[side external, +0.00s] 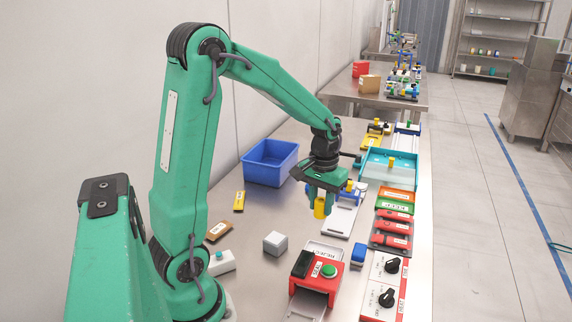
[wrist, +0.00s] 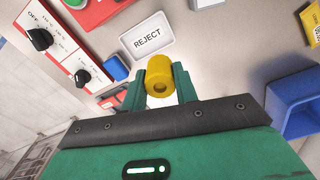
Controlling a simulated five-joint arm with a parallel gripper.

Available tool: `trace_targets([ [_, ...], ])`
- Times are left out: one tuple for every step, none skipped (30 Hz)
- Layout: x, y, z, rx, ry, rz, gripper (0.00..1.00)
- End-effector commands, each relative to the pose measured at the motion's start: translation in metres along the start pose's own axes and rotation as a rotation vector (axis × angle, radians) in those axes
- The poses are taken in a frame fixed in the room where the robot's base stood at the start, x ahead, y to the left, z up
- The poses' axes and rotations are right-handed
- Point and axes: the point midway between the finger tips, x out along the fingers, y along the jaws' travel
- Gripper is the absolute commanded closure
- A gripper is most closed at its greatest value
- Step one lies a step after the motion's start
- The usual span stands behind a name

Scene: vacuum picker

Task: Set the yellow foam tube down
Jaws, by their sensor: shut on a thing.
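The yellow foam tube (side external: 320,208) is short and round. My gripper (side external: 321,203) is shut on it and holds it upright over the steel table, near the left of a white plate. In the wrist view the tube (wrist: 159,75) sits between the two green fingers of my gripper (wrist: 158,88), with its round end and centre hole facing the camera. I cannot tell how far its lower end is above the table.
A white REJECT tray (wrist: 147,39) lies near the red sealing machine (side external: 316,275). A blue bin (side external: 269,163) stands to the left. A grey cube (side external: 275,243) and a blue block (side external: 358,254) are nearby. Bare table (side external: 262,215) shows left of the gripper.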

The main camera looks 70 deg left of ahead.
Motion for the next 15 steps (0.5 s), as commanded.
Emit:
trace_targets([
  [0.000,0.001,0.000,-0.001,0.000,0.000,0.92],
  [0.000,0.001,0.001,-0.002,0.000,0.000,0.92],
  [0.000,0.001,0.000,-0.003,0.000,0.000,0.92],
  [0.000,0.000,0.000,-0.003,0.000,0.000,0.92],
  [0.001,0.000,0.000,-0.003,0.000,0.000,0.92],
  [0.002,-0.001,-0.001,-0.002,0.000,0.000,0.92],
  [0.002,-0.003,-0.001,-0.002,-0.001,0.000,0.92],
  [0.004,-0.004,-0.002,-0.002,-0.001,0.000,0.92],
  [0.005,-0.007,-0.003,-0.003,-0.001,0.000,0.92],
  [0.007,-0.009,-0.005,-0.005,-0.001,0.000,0.92],
  [0.009,-0.012,-0.006,-0.005,-0.001,0.000,0.92],
  [0.012,-0.017,-0.008,-0.004,-0.002,0.000,0.92],
  [0.014,-0.020,-0.009,-0.005,-0.003,0.000,0.92],
  [0.017,-0.024,-0.011,-0.007,-0.003,0.000,0.92],
  [0.021,-0.030,-0.014,-0.005,-0.002,0.000,0.92],
])
